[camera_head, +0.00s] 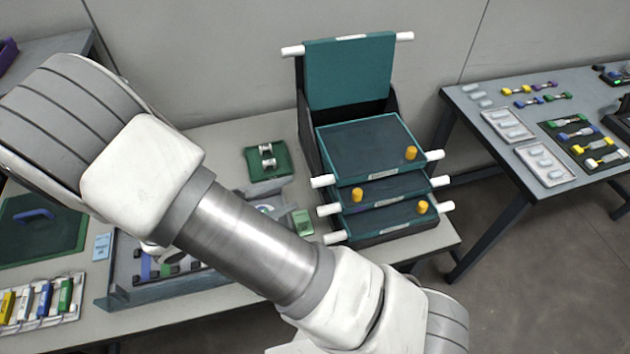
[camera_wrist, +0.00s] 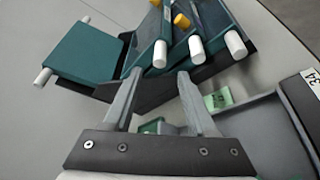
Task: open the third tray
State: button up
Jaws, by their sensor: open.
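A dark tray stack stands on the bench. Its top tray (camera_head: 350,75) is swung upright; it also shows in the wrist view (camera_wrist: 82,52). Three teal trays lie flat below it: an upper one (camera_head: 360,148), a middle one (camera_head: 388,190) and a lowest one (camera_head: 385,218). Each has white pegs at its sides and a yellow knob. The frames do not label which is the third tray. In the wrist view my gripper (camera_wrist: 159,78) is open and empty. Its fingertips point at the stack, near the upper flat tray's white peg (camera_wrist: 160,54). My arm hides the gripper in the head view.
A blue-grey tray (camera_head: 150,295) with parts lies left of the stack, partly behind my arm. A green pad (camera_head: 268,160) with a small fixture and a light green card (camera_head: 302,222) are nearby. A second table (camera_head: 500,150) with several parts stands at the right, across a gap.

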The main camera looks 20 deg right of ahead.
aim_at(312, 184)
jog(key=x, duration=0.8)
jog(key=shift+w+d+f, duration=0.1)
jog(key=shift+d+f, duration=0.05)
grip_shut()
dwell(1.1)
